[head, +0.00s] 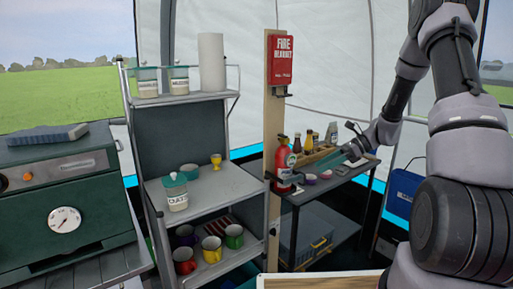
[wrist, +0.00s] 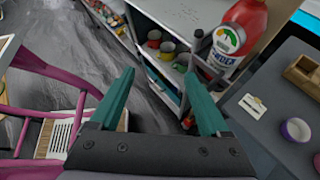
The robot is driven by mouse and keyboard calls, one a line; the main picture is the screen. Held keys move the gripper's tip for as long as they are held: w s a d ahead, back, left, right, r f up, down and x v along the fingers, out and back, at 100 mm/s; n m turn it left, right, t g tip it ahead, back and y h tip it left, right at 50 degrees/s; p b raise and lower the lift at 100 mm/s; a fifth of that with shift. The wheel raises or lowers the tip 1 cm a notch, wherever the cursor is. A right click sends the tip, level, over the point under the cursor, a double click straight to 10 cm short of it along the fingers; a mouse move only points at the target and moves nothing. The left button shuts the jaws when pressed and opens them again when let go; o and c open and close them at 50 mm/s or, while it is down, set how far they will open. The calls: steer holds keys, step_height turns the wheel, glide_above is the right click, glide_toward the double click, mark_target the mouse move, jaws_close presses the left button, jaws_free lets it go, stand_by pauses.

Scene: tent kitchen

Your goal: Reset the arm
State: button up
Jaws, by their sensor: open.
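My gripper (wrist: 160,88) shows in the wrist view with its two teal fingers spread apart and nothing between them. Past the fingers are the grey floor and the lower shelves. In the head view my arm (head: 465,110) rises on the right, bends at the top and comes down toward the small dark table (head: 345,172). Its wrist end (head: 380,135) is above or beside that table's back right part.
A wooden tray (wrist: 303,72) and a purple bowl (wrist: 296,130) sit on the table. A pink chair (wrist: 45,85) is at left. Shelves (head: 205,190) hold mugs.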

steer(key=s+a+r+n+t+h, duration=0.1)
steer(key=s+r+n+h, duration=0.3)
steer(key=r, duration=0.4)
steer(key=s+r+n+h, duration=0.1)
steer(key=s+r+n, duration=0.4)
steer(key=r, duration=0.4)
steer(key=s+d+r+n+t+h, duration=0.1)
steer(key=s+r+n+t+h, duration=0.1)
steer(key=s+r, duration=0.3)
steer(key=s+d+r+n+t+h, duration=0.1)
steer(key=s+r+n+t, duration=0.3)
steer(key=s, duration=0.7)
steer(key=shift+s+d+r+n+h, duration=0.2)
steer(key=shift+r+n+h, duration=0.3)
steer(key=shift+r+h, duration=0.25)
steer(key=shift+f, duration=0.1)
